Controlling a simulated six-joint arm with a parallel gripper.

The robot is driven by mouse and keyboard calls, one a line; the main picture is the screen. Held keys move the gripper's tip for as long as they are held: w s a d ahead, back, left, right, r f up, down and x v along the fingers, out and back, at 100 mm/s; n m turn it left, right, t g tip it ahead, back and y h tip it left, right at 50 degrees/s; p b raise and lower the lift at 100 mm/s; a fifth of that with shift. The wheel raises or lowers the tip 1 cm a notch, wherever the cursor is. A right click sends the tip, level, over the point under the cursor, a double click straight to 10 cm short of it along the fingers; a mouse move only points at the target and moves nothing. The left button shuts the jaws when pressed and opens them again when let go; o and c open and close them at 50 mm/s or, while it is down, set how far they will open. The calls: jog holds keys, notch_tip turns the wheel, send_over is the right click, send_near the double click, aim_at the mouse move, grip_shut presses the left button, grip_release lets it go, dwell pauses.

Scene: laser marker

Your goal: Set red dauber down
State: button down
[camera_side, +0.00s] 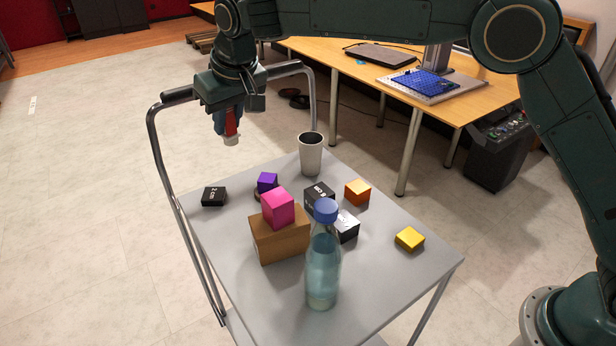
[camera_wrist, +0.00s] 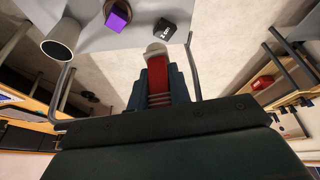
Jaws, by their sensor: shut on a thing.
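The red dauber (camera_side: 231,123) is a small red piece with a pale tip, held in my gripper (camera_side: 228,125). In the side view it hangs well above the far left part of the grey cart top (camera_side: 222,225), apart from it. In the wrist view the dauber (camera_wrist: 158,80) sits between the jaws of my gripper (camera_wrist: 160,85), its pale tip pointing away from the camera. The jaws are shut on it, and they hide part of its sides.
On the cart stand a black block (camera_side: 214,196), purple block (camera_side: 267,181), grey cup (camera_side: 311,158), brown box (camera_side: 280,240) with a pink block (camera_side: 278,208) on top, blue-capped bottle (camera_side: 322,265), orange block (camera_side: 357,192) and yellow block (camera_side: 409,239). A metal handle (camera_side: 176,97) rises at the far edge.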

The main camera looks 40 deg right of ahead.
jog(key=s+d+n+g+y, duration=0.1)
jog(key=s+d+n+g, duration=0.1)
jog(key=s+d+n, duration=0.5)
jog(key=s+d+n+g+y, duration=0.1)
jog(key=s+d+n+y, duration=0.2)
jog(key=s, duration=0.8)
jog(key=s+d+n+g, duration=0.2)
jog(key=s+d+n, duration=0.35)
jog(key=s, duration=0.45)
jog(key=shift+n, duration=0.25)
jog(key=f, duration=1.6)
jog(key=shift+w+a+f, duration=0.3)
jog(key=shift+a+f, duration=0.05)
jog(key=shift+a, duration=0.05)
jog(key=shift+f, duration=1.9)
jog(key=shift+f, duration=0.1)
